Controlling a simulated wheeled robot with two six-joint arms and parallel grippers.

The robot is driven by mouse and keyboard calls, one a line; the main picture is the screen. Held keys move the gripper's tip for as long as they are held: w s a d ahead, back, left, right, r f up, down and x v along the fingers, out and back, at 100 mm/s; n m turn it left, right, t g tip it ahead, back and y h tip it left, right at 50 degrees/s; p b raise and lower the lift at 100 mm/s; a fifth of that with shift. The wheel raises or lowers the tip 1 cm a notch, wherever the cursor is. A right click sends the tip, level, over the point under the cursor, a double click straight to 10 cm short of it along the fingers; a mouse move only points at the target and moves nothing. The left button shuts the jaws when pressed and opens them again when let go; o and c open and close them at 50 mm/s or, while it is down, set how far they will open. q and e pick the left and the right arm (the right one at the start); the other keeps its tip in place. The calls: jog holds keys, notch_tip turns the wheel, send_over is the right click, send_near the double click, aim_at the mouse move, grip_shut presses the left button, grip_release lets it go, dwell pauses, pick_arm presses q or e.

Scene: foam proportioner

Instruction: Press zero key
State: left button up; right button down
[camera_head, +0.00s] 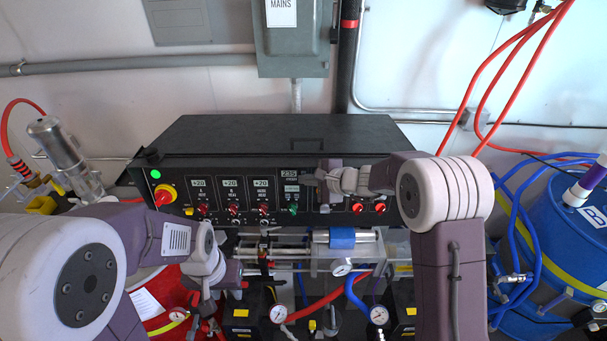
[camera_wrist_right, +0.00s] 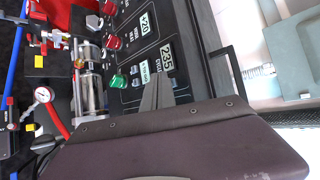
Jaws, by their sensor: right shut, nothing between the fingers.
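The black control panel (camera_head: 240,208) faces me in the head view, with lit displays, red knobs and a green knob (camera_head: 294,209). Its cycle display (camera_head: 289,175) reads about 235 and also shows in the right wrist view (camera_wrist_right: 167,56). My right gripper (camera_head: 318,181) is shut and empty in front of the panel, just right of that display. In the right wrist view its fingertips (camera_wrist_right: 158,84) overlap the panel beside the displays; contact cannot be told. I cannot make out the zero key. My left gripper (camera_head: 240,275) is low, below the panel; its fingers are unclear.
Below the panel are a blue cylinder (camera_head: 342,238), pressure gauges (camera_head: 379,315) and red and blue hoses. A blue drum (camera_head: 572,235) stands at the right. A red drum is at the lower left, partly behind my left arm. A yellow-red main switch (camera_head: 165,194) is at the panel's left.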

jog(key=shift+w, duration=0.3)
jog(key=shift+w+f, duration=0.15)
jog(key=shift+w, duration=0.25)
dwell(0.8)
jog(key=shift+s+r+b, duration=0.2)
jog(key=shift+s+b, duration=0.65)
jog(key=shift+b, duration=0.05)
